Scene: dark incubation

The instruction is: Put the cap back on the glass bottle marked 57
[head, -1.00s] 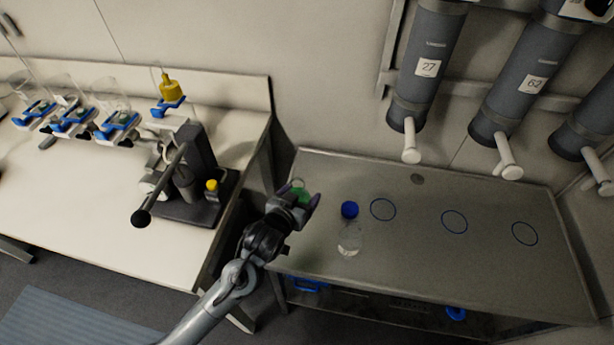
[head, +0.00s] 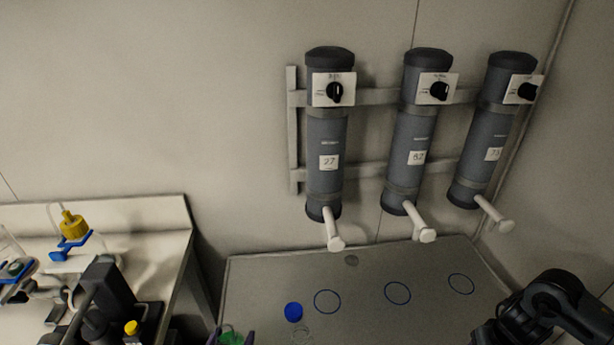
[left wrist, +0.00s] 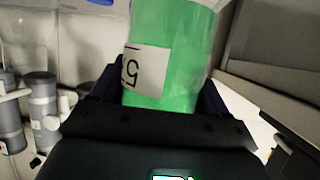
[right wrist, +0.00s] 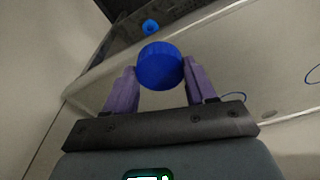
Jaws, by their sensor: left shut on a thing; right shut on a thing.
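A glass bottle with green contents (left wrist: 185,50) is held between the fingers of my left gripper (left wrist: 160,92). Its white label (left wrist: 146,70) shows a 5 turned over; the rest of the number is not readable. In the head view the green bottle (head: 231,339) and the left fingertips are only just in sight at the bottom edge. My right gripper (right wrist: 160,78) is shut on a blue cap (right wrist: 160,64), with nothing under it. Cap and bottle are apart. In the head view only the dark right arm shows at the lower right; its fingers are hidden.
A clear bottle with a blue cap (head: 293,312) stands on the grey table (head: 262,275) near several blue rings (head: 398,293). Grey dispensers (head: 328,160) with white spouts hang above. A white bench (head: 150,240) with equipment is at left.

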